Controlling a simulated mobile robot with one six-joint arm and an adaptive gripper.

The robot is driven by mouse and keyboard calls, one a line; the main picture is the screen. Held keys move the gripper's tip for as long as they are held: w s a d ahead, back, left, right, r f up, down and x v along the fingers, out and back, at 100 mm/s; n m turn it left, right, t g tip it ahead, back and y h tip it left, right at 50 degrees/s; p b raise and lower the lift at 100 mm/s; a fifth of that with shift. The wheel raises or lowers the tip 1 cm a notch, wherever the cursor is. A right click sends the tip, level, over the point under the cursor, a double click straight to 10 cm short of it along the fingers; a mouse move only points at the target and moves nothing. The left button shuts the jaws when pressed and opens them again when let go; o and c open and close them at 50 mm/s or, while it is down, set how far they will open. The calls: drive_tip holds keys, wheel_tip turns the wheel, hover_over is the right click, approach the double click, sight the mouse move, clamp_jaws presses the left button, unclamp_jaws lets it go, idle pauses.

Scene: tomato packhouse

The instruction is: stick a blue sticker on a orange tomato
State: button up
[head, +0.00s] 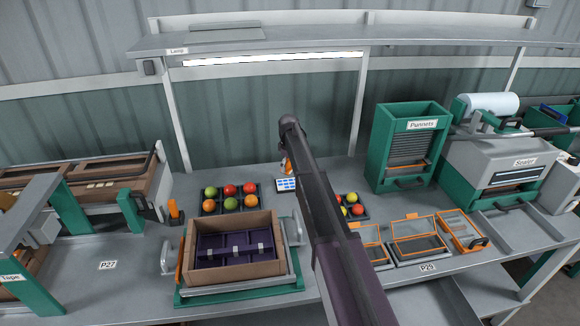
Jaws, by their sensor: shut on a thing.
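A dark tray (223,208) behind the cardboard box holds green, red and orange tomatoes. Its front row has an orange tomato (208,204) at the left and another orange tomato (250,201) at the right. A small white sheet with blue stickers (286,184) lies on the bench right of this tray, beside my arm. A small orange and white thing shows just above the sheet, too small to make out. My dark arm reaches up across the middle of the view. My gripper does not show; the arm seems to hide it.
A second tray with red and yellow tomatoes (357,210) is partly hidden by my arm. A cardboard box (234,272) with a dark insert stands in front. Orange-rimmed punnets (415,226), a green punnet dispenser (408,120) and a sealer (505,160) stand at the right. A shelf with a lamp hangs above.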

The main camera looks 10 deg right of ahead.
wheel_tip(320, 180, up, 15)
drive_tip(key=p, duration=1.5)
drive_tip(key=shift+r, duration=0.2)
drive_tip(key=shift+s, duration=0.1)
